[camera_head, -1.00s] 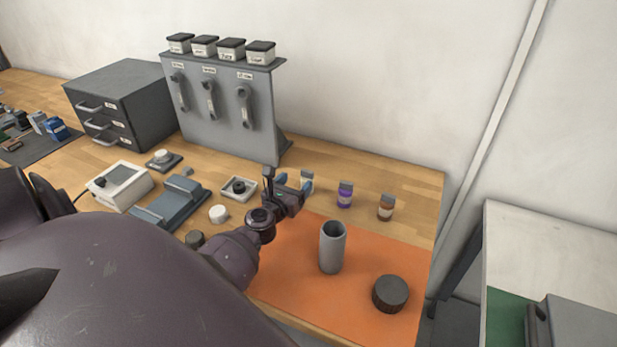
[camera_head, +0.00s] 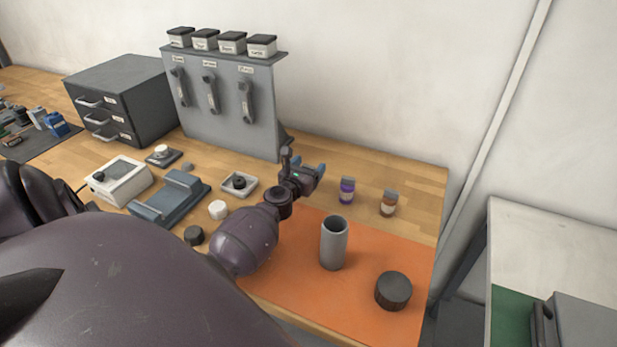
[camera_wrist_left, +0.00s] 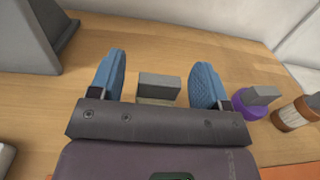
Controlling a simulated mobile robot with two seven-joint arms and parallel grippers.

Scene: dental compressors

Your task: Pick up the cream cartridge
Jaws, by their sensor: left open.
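The cream cartridge (camera_wrist_left: 155,101) stands on the wooden bench in the left wrist view, mostly seen as its grey cap with a thin cream strip below. My left gripper (camera_wrist_left: 159,76) is open, with one blue finger pad on each side of the cartridge and a visible gap to both. In the head view my left gripper (camera_head: 310,172) is at the back of the bench and hides the cream cartridge. The lower part of the cartridge is hidden by the gripper body. My right gripper is not in view.
A purple cartridge (camera_head: 347,190) and a brown-orange cartridge (camera_head: 389,203) stand to the right. A grey cylinder (camera_head: 333,243) and a dark round piece (camera_head: 393,291) are on the orange mat (camera_head: 290,275). A grey panel stand (camera_head: 225,110) rises at the left.

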